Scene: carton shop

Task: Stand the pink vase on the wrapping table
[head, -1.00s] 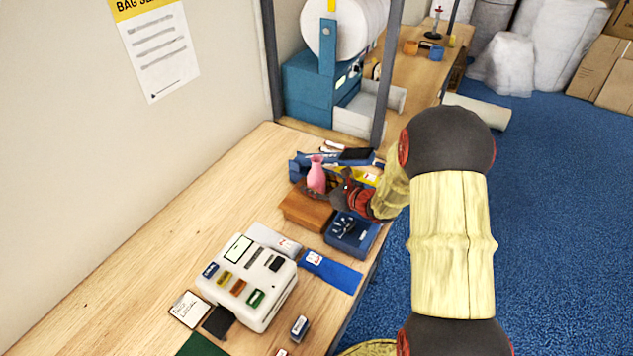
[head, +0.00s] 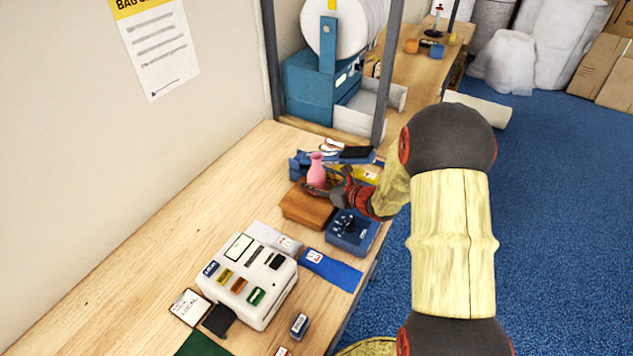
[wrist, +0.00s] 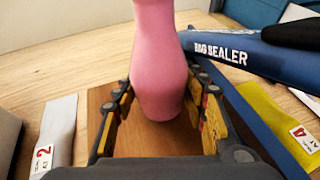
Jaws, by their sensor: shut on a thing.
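The pink vase (head: 317,172) is upright between the fingers of my gripper (head: 325,188), over a brown wooden block (head: 308,207) on the wooden table. In the wrist view the vase (wrist: 158,65) fills the middle, and the fingers of my gripper (wrist: 163,110) close on its lower body from both sides. The vase's base appears at or just above the block's top (wrist: 145,138); I cannot tell whether it touches. I cannot tell from these views which surface is the wrapping table.
A blue bag sealer (head: 300,166) lies just behind the vase. A blue box (head: 352,232) stands right of the block, and a white machine (head: 248,280) stands nearer. The table's left part (head: 180,235) is clear. Another table (head: 415,75) stands farther back.

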